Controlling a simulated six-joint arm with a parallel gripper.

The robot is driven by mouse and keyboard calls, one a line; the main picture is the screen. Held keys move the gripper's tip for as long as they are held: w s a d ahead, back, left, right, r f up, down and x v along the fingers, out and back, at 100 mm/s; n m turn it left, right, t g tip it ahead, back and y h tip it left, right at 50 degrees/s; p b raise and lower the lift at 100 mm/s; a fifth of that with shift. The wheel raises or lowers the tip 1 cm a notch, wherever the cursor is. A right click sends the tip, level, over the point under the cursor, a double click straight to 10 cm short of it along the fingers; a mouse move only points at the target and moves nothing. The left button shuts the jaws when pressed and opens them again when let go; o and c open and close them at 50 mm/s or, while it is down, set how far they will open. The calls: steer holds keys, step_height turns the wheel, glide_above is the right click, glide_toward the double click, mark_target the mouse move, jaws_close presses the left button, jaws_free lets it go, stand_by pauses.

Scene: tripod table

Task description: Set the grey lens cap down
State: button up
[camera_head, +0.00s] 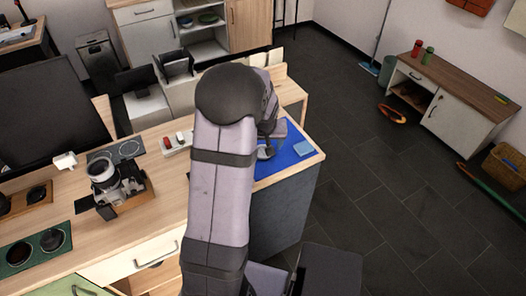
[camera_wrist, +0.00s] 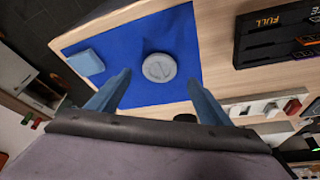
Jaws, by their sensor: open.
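The grey lens cap (camera_wrist: 159,67) is a round disc lying flat on the blue mat (camera_wrist: 118,44) in the wrist view. My gripper (camera_wrist: 160,92) is open, its two blue-grey fingers wide apart, with the cap in line with the gap between them and no finger touching it. In the head view my arm hides most of the gripper. A grey round shape (camera_head: 265,152), which may be the cap, shows on the blue mat (camera_head: 297,166) there.
A light blue block (camera_wrist: 87,62) lies on the mat beside the cap. A black tray marked FULL (camera_wrist: 275,35) and a holder with red and white pieces (camera_wrist: 270,108) are at the right. A camera (camera_head: 115,180) stands on the wooden table left of my arm.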

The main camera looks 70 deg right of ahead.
mark_target(263, 150)
steer(key=shift+p+x, duration=0.6)
steer(key=shift+x, duration=1.6)
steer(key=shift+c, duration=0.3)
steer(key=c, duration=1.1)
steer(key=shift+c, duration=0.2)
steer(key=shift+r, duration=0.1)
step_height(263, 150, up, 10)
steer(key=b, duration=0.1)
steer(key=shift+b, duration=0.4)
